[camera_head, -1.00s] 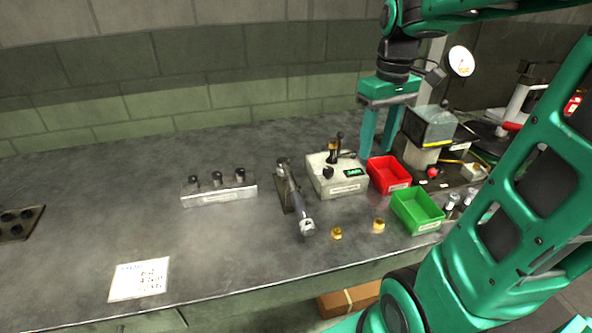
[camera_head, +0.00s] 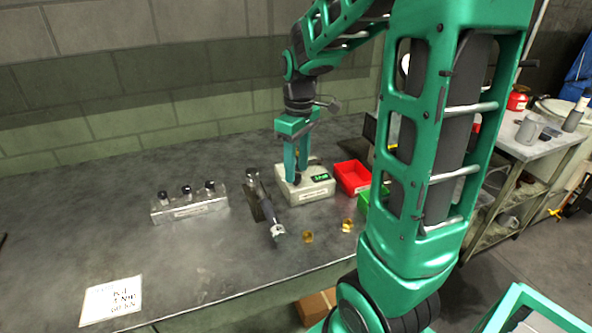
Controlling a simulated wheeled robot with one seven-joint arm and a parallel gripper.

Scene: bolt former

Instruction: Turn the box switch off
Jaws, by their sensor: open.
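The pale switch box (camera_head: 311,192) stands on the bench, with a small lit green display (camera_head: 319,177) on its top. My gripper (camera_head: 296,176) points straight down over the left part of the box's top. Its two green fingers are apart, with a dark knob at their tips and a bit of yellow showing between them. The fingers hide most of the switch parts, so I cannot tell the switch's position or whether the fingers touch it.
A red bin (camera_head: 352,178) stands right of the box, and a green bin (camera_head: 364,199) is partly behind my arm. A grey clamp-like tool (camera_head: 266,208) lies close left. Brass pieces (camera_head: 308,237) lie in front. The left bench holds a block with black-topped pins (camera_head: 190,206).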

